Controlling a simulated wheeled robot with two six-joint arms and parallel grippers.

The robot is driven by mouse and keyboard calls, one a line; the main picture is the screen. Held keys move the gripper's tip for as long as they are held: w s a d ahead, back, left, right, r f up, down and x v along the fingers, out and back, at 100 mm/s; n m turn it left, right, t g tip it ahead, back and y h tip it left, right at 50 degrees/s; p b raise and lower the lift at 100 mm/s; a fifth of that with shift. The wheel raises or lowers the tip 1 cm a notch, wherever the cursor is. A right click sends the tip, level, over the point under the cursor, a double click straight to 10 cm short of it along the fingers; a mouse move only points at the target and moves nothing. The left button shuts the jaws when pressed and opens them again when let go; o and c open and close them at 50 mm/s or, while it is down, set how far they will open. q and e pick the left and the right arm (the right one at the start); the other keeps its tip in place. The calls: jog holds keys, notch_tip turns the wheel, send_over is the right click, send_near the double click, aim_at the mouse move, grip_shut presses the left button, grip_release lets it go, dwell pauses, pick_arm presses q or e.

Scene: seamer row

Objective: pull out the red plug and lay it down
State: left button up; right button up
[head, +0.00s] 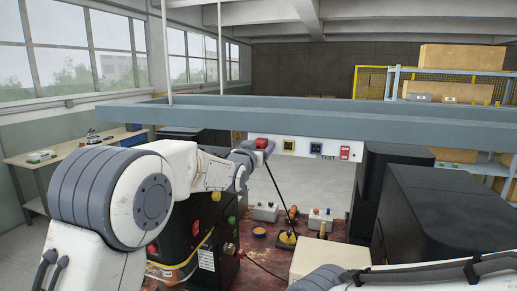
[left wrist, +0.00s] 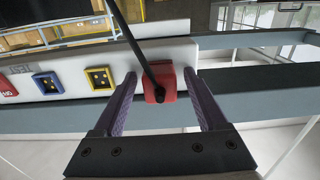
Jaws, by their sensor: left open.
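The red plug (head: 262,143) sits at the left end of the white socket panel (head: 300,147). A black cable (head: 279,194) hangs from it toward the bench. My left gripper (head: 247,152) is at the plug. In the left wrist view, the red plug (left wrist: 167,88) is between the two open purple fingers of the left gripper (left wrist: 160,78), with gaps visible on both sides. The plug's far face and its socket are hidden. My right gripper is not in view.
The panel also has a yellow socket (head: 289,145), a blue socket (head: 315,148) and a red one (head: 345,152). A grey beam (head: 400,122) runs above. The red bench below (head: 263,268) holds control boxes (head: 264,211) and a yellow-based item (head: 286,239).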

aim_at(258, 147)
pick_arm(q)
jog(key=shift+c, duration=0.3)
grip_shut()
jog(key=shift+s+a+f+b, duration=0.1)
jog(key=shift+s+b, duration=0.15)
jog(key=shift+b, duration=0.1)
jog(key=shift+s+a, duration=0.15)
jog(key=shift+s, duration=0.25)
jog(key=shift+b+v, duration=1.9)
jog(key=shift+v, duration=0.4)
